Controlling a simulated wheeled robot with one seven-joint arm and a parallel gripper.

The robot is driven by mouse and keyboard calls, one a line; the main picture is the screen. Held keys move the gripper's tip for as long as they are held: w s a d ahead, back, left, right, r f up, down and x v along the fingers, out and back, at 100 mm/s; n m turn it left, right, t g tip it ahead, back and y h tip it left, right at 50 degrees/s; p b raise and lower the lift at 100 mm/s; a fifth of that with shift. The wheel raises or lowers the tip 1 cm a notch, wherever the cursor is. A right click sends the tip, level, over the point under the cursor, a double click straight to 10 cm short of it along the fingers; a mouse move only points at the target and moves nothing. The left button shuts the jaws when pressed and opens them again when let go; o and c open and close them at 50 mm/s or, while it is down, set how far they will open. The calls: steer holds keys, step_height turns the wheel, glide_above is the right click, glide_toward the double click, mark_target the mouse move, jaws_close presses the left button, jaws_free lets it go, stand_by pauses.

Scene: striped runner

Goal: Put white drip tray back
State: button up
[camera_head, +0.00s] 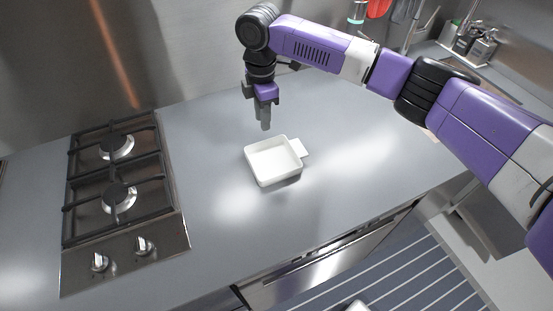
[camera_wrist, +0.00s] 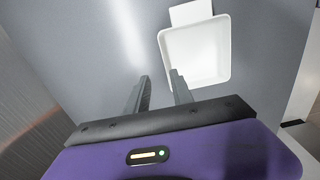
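The white drip tray (camera_head: 262,160) is a shallow, square, empty dish with a flat tab on one side. It sits upright on the grey counter, right of the hob. The tab points right in the head view. In the wrist view the tray (camera_wrist: 197,50) is at the upper right, with its tab at the top edge. My gripper (camera_head: 265,126) points down above the counter, just behind the tray in the head view. In the wrist view its two fingers (camera_wrist: 160,75) are apart with nothing between them. The right fingertip overlaps the tray's near edge in the picture.
A gas hob (camera_head: 118,190) with black grates and two knobs is at the left. A sink area with bottles (camera_head: 480,45) is at the far right. A white object (camera_head: 356,306) on the striped floor is cut off by the frame. The counter around the tray is clear.

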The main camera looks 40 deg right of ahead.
mark_target(278, 158)
steer(key=shift+s+d+f+p, duration=0.15)
steer(key=shift+f+p, duration=0.25)
steer(key=shift+f, duration=0.9)
steer(key=shift+s+f+p, duration=0.2)
steer(key=shift+f+p, duration=0.2)
steer(key=shift+f, duration=0.95)
steer(key=shift+s+d+f+p, duration=0.15)
steer(key=shift+f+p, duration=0.25)
steer(key=shift+f, duration=0.9)
jaws_close()
